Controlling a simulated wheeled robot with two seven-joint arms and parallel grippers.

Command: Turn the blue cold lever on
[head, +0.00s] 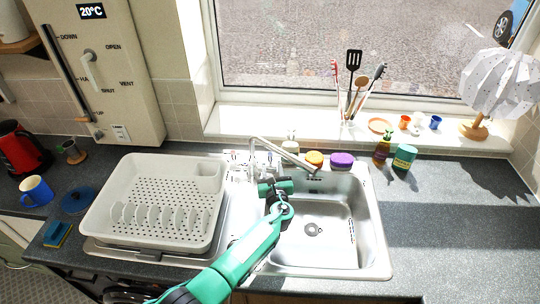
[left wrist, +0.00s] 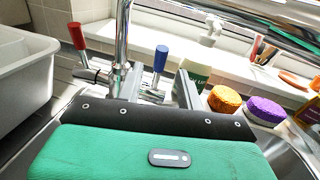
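The chrome tap (head: 283,152) stands at the back of the sink, its upright pipe showing in the left wrist view (left wrist: 122,38). In that view the blue lever (left wrist: 161,58) stands nearly upright, just right of the pipe. A red lever (left wrist: 77,37) stands to the left, tilted. My left gripper (head: 272,187) is over the sink's back left part, close in front of the tap. Its two fingers (left wrist: 161,88) are apart, and the blue lever shows between and beyond them. I cannot tell whether they touch it. My right gripper is not in view.
A white dish rack (head: 150,185) stands left of the sink basin (head: 325,228).

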